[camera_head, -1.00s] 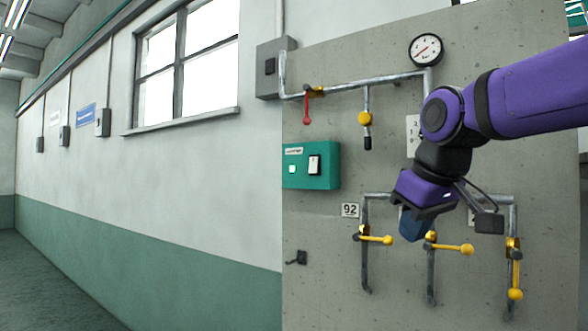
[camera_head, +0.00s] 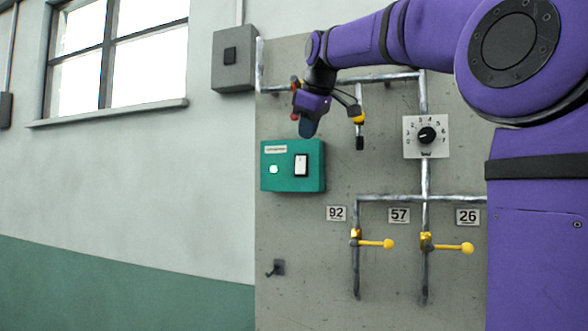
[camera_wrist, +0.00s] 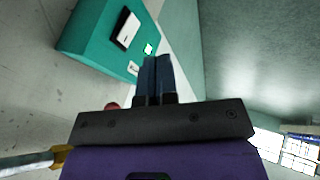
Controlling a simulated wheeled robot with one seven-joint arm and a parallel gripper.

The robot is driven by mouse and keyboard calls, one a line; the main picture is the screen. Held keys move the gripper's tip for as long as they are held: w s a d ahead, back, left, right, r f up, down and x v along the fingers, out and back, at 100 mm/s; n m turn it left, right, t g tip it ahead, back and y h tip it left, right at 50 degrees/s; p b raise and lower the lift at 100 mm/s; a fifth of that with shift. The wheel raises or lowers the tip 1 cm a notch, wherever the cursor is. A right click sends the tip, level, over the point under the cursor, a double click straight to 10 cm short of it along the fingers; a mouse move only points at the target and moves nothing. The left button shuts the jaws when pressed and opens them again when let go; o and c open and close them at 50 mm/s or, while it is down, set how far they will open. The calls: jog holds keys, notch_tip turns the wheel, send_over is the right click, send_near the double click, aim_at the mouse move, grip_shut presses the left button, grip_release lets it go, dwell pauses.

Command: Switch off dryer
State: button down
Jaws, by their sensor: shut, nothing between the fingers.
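A teal box (camera_head: 317,167) on the concrete panel bears a white label (camera_head: 275,149) too small to read for certain. It has a lit pale lamp (camera_head: 273,169) and a white rocker switch in a black frame (camera_head: 301,165). I cannot tell whether this is the dryer's box. My gripper (camera_head: 308,129) is shut and empty, just above the box's top edge in the head view. In the wrist view the closed fingers (camera_wrist: 157,75) show beside the teal box (camera_wrist: 85,30), with its rocker (camera_wrist: 127,28) and lit lamp (camera_wrist: 148,48) beyond the fingertips. No contact is visible.
A pipe with a red-handled valve (camera_head: 294,117), mostly behind my gripper, and a yellow valve (camera_head: 357,116) runs above. A knob dial (camera_head: 426,136) is to the right. Yellow lever valves (camera_head: 376,243) (camera_head: 450,247) are below. A grey switch box (camera_head: 233,75) hangs on the wall.

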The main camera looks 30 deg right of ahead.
aim_at(304, 167)
jog(key=x, duration=0.3)
jog(key=d+x, duration=0.1)
jog(key=x, duration=0.7)
jog(key=shift+w+d+r, duration=0.15)
jog(key=shift+w+d, duration=0.2)
jog(key=shift+d, duration=0.05)
jog(key=shift+w+d, duration=0.55)
jog(key=shift+d, duration=0.1)
jog(key=shift+w+d+h, duration=0.15)
jog(key=shift+d+h, duration=0.05)
jog(key=shift+h, duration=0.1)
jog(key=shift+r, duration=0.6)
